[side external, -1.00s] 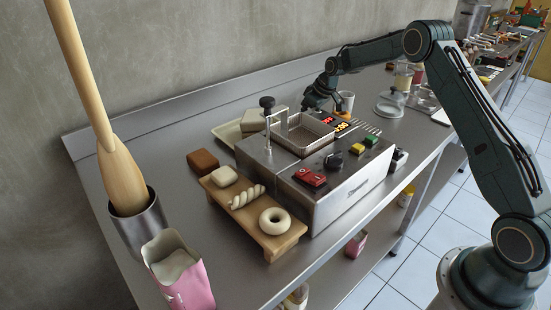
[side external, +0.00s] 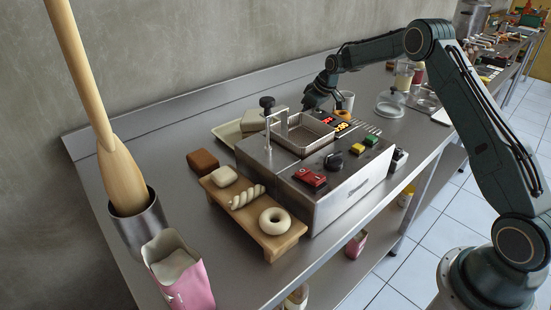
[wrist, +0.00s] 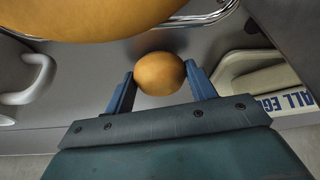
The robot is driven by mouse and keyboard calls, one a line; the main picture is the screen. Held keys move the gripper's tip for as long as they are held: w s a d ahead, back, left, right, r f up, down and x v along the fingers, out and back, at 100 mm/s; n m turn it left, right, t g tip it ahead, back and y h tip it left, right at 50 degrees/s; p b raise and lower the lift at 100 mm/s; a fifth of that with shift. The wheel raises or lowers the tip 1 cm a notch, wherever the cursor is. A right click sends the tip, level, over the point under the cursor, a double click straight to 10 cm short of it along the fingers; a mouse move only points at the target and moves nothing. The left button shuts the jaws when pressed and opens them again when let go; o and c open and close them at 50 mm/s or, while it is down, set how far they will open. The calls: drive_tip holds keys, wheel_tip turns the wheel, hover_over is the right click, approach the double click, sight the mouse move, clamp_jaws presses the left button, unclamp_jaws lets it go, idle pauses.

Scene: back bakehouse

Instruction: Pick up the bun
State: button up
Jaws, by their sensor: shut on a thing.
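The bun (wrist: 160,74) is a small, round, golden-brown piece in the wrist view. It sits between the two blue fingers of my gripper (wrist: 161,82), which are shut on it, one at each side. In the side external view my gripper (side external: 314,99) is just behind the fryer-like metal machine (side external: 345,192). The bun cannot be made out there. I cannot tell whether it is clear of the surface below it.
A large golden-brown rounded thing (wrist: 95,15) fills the wrist view's top left, near a metal rim. A white cup (side external: 346,99) stands close beside my gripper. A wooden board (side external: 275,244) with pale dough pieces lies in front of the machine. A pink bag (side external: 186,281) stands front left.

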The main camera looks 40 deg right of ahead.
wheel_tip(320, 180, up, 19)
drive_tip(key=shift+r, duration=0.2)
idle(0.4)
idle(0.5)
drive_tip(key=shift+d, duration=0.1)
